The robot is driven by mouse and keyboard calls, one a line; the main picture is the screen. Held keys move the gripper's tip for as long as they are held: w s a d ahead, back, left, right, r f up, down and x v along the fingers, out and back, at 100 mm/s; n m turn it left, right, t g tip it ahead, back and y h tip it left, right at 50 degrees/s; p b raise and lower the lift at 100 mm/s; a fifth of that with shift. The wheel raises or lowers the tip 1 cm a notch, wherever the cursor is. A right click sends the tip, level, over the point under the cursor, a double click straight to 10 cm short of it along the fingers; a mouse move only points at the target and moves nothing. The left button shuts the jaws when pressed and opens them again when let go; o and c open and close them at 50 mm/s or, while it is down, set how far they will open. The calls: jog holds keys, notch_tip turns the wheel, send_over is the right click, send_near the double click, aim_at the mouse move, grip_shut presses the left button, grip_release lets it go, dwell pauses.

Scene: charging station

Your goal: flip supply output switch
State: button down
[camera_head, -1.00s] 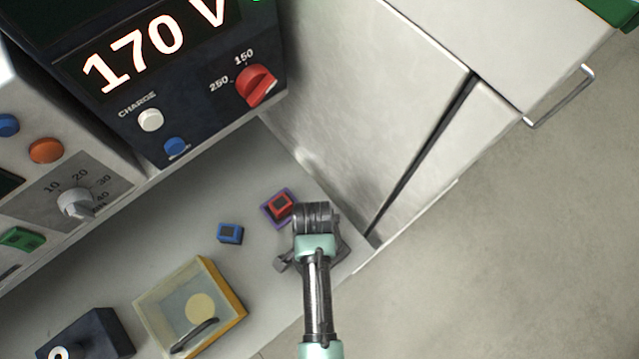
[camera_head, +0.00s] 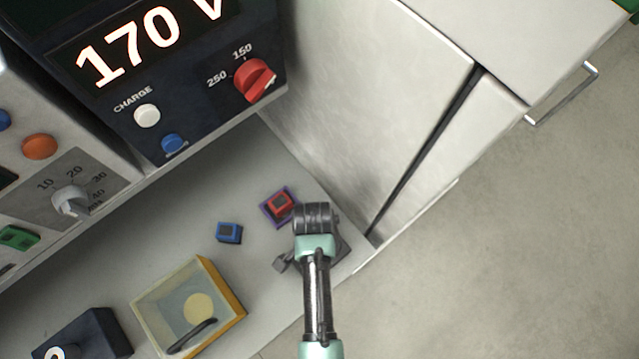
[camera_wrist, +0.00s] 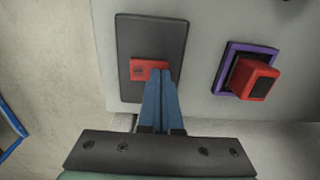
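In the wrist view, a dark rectangular plate (camera_wrist: 150,40) carries a small red rocker switch (camera_wrist: 148,68), which appears to be the output switch. My gripper (camera_wrist: 160,76) has its two blue-grey fingers together, with no visible gap or held object. The fingertips overlap the switch's lower right part; I cannot tell whether they touch it. In the head view, my gripper (camera_head: 315,225) is over the right end of the bench, and it hides the switch and most of the plate.
A red block on a purple-edged base (camera_head: 279,204) is close left of my gripper; it also shows in the wrist view (camera_wrist: 252,78). A blue block (camera_head: 229,233), a clear-lidded box (camera_head: 236,292) and the supply panel (camera_head: 190,110) are further left. A cabinet wall (camera_head: 350,90) stands behind.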

notch_tip(320, 180, up, 7)
jog(key=p, duration=0.7)
jog(key=shift+p, duration=0.3)
dwell(0.5)
